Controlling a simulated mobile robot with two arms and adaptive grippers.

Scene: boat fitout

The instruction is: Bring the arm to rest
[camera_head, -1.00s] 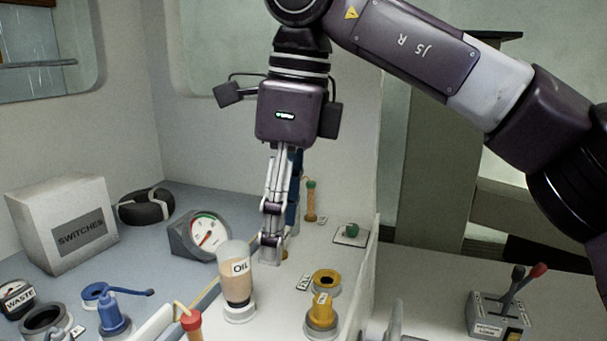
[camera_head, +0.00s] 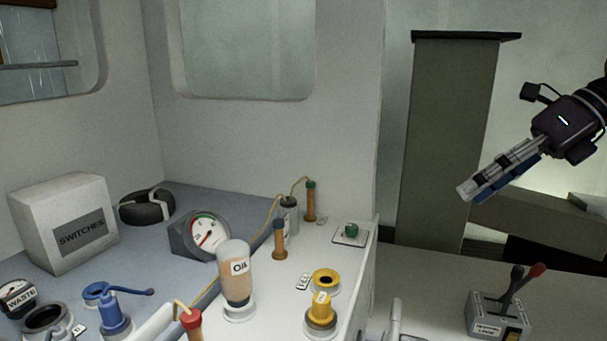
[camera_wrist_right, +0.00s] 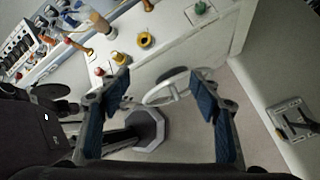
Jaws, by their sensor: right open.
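My right gripper (camera_head: 470,193) is at the right side of the head view, raised in the air in front of the green-grey pillar and clear of the counter. It points down and to the left. In the right wrist view its two blue-padded fingers (camera_wrist_right: 163,92) stand wide apart with nothing between them. Below them show a wheel-like ring and a dark octagonal base on the floor. My left gripper is not in the views.
The counter holds an oil bottle (camera_head: 236,276), a gauge (camera_head: 204,236), a switches box (camera_head: 64,222), yellow fittings (camera_head: 321,312) and a green knob (camera_head: 351,231). A lever unit (camera_head: 499,314) stands at the lower right. The pillar (camera_head: 452,140) rises near my right gripper.

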